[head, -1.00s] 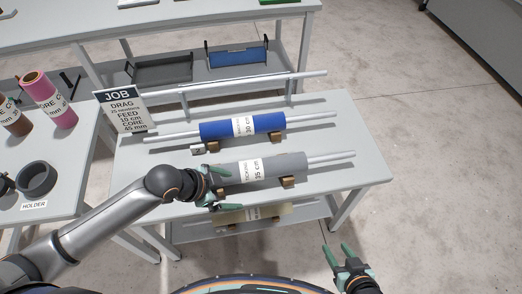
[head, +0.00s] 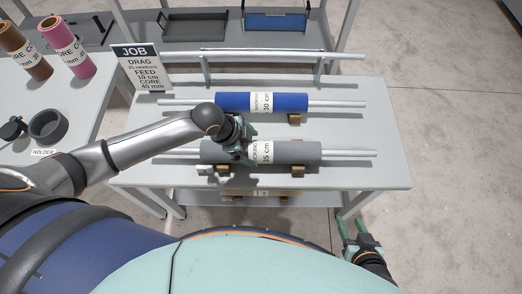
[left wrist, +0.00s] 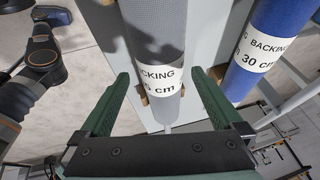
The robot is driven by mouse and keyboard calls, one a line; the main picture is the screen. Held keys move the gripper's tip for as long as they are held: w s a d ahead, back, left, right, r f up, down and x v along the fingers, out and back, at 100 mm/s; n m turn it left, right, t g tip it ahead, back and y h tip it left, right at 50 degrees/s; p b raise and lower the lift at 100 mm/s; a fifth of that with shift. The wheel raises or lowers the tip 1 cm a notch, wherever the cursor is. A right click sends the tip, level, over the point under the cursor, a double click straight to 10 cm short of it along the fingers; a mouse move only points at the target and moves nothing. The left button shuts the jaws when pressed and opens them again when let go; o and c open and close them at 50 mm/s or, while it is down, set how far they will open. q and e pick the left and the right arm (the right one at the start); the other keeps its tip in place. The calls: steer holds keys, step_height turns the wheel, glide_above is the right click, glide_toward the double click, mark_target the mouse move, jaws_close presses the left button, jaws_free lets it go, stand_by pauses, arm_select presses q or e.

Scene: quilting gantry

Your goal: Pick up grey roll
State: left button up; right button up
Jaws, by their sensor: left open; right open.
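The grey roll (head: 295,152) lies across the near part of the table on a metal rod, with a white label reading 35 cm. It rests on small brown blocks. My left gripper (head: 238,145) is open above the roll's left half. In the left wrist view, the grey roll (left wrist: 155,35) runs between the two open green fingers (left wrist: 166,90), with a gap on each side. I cannot tell how far down the fingers reach. My right gripper (head: 358,232) is open and empty off the table's front right corner.
A blue roll (head: 285,102) on its own rod lies behind the grey one. A JOB sign (head: 142,68) stands at the back left. The left table (head: 50,107) holds a brown roll (head: 28,55), a pink roll (head: 70,52) and a dark holder ring (head: 48,125). The table's right end is clear.

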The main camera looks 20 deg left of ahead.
mark_target(255, 148)
arm_select(q)
steer(key=shift+x, duration=2.7)
steer(key=shift+a, duration=0.1)
jaws_close()
steer(key=shift+w, duration=0.1)
